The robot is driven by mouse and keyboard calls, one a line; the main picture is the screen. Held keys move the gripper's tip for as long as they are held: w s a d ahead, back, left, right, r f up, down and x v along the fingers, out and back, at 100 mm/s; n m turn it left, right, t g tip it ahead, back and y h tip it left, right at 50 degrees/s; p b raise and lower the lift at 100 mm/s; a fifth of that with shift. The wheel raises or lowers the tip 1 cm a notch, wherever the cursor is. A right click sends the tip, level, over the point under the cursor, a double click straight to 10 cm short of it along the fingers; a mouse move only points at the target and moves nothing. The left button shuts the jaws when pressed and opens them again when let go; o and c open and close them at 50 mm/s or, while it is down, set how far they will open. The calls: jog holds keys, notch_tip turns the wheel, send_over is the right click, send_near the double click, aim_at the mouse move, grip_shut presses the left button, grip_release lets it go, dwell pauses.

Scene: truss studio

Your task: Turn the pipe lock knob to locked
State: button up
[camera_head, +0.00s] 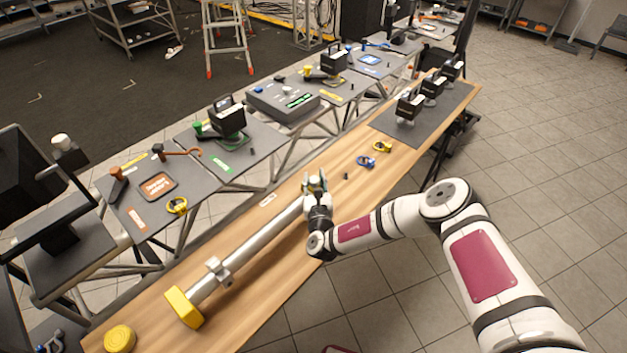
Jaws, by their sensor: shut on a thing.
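A silver pipe (255,243) lies diagonally along the wooden table, with a yellow end block (184,307) at its near left end. A metal collar (217,269) sits around the pipe closer to that block. My gripper (315,183) is at the pipe's far right end, shut on a small part there, which looks like the pipe lock knob. The fingers and wrist cover most of this knob, so its angle and any lock mark cannot be read.
The wooden table (345,192) holds a blue ring clamp (366,161), a yellow ring clamp (382,147) and a round yellow piece (120,339). Black lamp-like devices (410,106) stand on a grey mat at the far right. Grey workstations line the table's left side.

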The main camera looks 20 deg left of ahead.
jog(key=shift+m+h, duration=0.3)
jog(key=shift+h, duration=0.1)
jog(key=o, duration=1.1)
jog(key=shift+o, duration=0.2)
jog(key=v, duration=1.2)
jog(key=shift+a+f, duration=0.15)
